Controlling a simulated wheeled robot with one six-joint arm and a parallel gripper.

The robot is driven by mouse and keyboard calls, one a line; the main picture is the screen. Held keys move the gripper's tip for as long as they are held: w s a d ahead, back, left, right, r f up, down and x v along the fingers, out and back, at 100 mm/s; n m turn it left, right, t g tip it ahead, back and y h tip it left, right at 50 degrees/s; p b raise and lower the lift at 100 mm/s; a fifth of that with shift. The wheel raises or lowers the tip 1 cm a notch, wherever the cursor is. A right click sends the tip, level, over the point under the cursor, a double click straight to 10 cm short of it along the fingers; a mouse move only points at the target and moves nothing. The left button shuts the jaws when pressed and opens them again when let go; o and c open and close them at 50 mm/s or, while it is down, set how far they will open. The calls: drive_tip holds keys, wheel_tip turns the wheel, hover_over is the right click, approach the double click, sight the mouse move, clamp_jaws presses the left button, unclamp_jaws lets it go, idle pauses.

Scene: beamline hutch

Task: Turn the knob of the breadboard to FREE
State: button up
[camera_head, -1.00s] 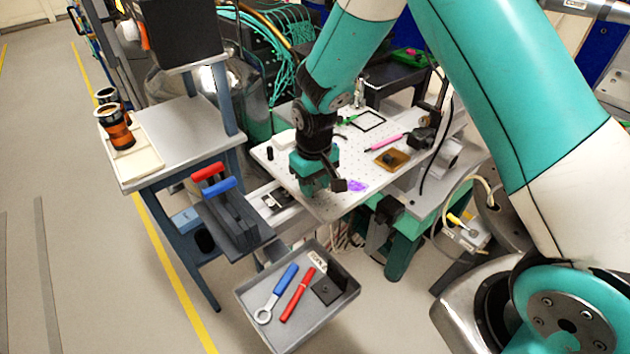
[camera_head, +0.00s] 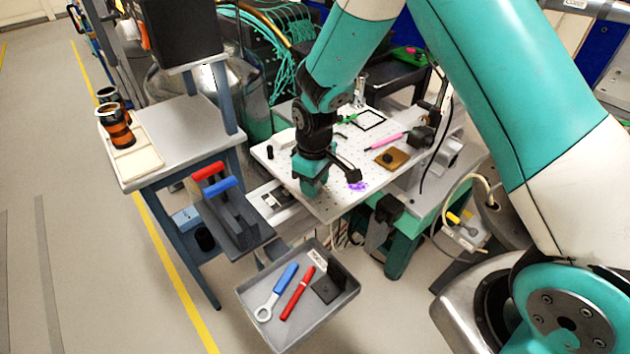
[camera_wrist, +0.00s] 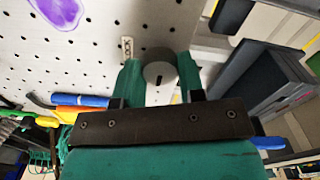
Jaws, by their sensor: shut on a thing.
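The breadboard (camera_head: 345,207) is a white perforated plate on the bench, and it fills the upper left of the wrist view (camera_wrist: 95,50). The knob (camera_wrist: 159,70) is a round grey cylinder with a dark slot in its face, seen between my fingers in the wrist view. My gripper (camera_wrist: 158,82) has teal fingers, one on each side of the knob, and is shut on it. A small pale plate with marks (camera_wrist: 127,47) lies beside the knob; its lettering is too small to read. In the head view my gripper (camera_head: 310,188) is at the breadboard's near-left edge and hides the knob.
A purple patch (camera_head: 357,186), a pink pen (camera_head: 385,141) and an amber plate (camera_head: 391,158) lie on the breadboard. A grey tray (camera_head: 335,308) with tools is below in front.

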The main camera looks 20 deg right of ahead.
drive_tip(key=shift+w, duration=0.1)
drive_tip(key=o, duration=0.9)
wheel_tip(320, 180, up, 18)
drive_tip(key=shift+f+b, duration=0.25)
drive_tip(key=shift+b, duration=0.25)
drive_tip(key=s+a+r+y, duration=0.1)
drive_tip(key=s+r, duration=0.1)
drive_tip(key=s, duration=0.6)
drive_tip(key=s+a+r+y, duration=0.1)
drive_tip(key=s+a+r, duration=0.1)
drive_tip(key=s, duration=0.6)
drive_tip(key=s+a+r+y, duration=0.1)
drive_tip(key=s+r+y, duration=0.1)
drive_tip(key=s, duration=0.7)
drive_tip(key=shift+a, duration=0.25)
